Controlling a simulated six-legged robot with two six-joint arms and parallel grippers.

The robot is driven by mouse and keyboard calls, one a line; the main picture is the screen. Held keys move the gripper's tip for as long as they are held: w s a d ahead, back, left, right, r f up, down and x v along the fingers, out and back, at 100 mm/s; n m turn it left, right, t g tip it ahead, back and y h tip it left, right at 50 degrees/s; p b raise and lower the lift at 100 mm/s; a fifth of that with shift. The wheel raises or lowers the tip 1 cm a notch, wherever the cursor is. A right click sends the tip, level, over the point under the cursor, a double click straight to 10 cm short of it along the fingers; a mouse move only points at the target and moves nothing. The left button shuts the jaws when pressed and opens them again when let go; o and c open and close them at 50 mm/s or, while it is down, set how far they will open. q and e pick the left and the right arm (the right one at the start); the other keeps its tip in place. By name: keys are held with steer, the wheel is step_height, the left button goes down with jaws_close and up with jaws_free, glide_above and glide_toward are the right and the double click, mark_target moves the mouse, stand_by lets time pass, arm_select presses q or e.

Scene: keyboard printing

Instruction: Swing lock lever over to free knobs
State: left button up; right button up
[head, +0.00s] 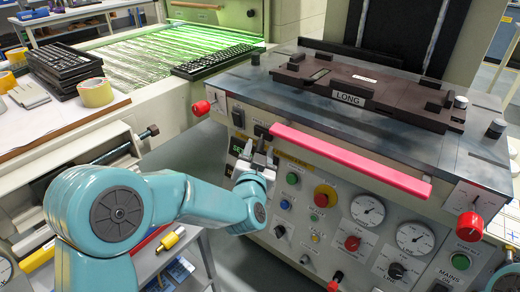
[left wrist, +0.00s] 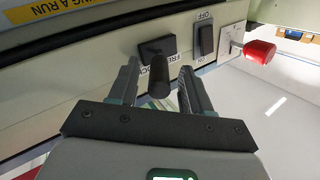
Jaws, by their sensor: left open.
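The lock lever (left wrist: 155,70) is a short black cylinder handle on a dark block on the press front. In the left wrist view it points toward the camera, between my two fingers, with labels reading partly "FREE" and "LOCK" beside it. In the head view the lever's dark block (head: 262,131) shows just above my left gripper (head: 257,155). My left gripper is open around the lever in the left wrist view (left wrist: 160,82); contact with either finger cannot be told. Red knobs stand at the left (head: 201,107) and right (head: 470,226) ends of the press. My right gripper is out of view.
A black ON/OFF switch (left wrist: 205,40) sits beside the lever, with a red knob (left wrist: 259,52) beyond. A pink-red bar (head: 350,160) runs along the press front above buttons and gauges. A brown "LONG" fixture (head: 365,90) lies on top.

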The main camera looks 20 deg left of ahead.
arm_select(q)
steer(key=shift+w+a, duration=0.1)
steer(key=shift+w, duration=0.8)
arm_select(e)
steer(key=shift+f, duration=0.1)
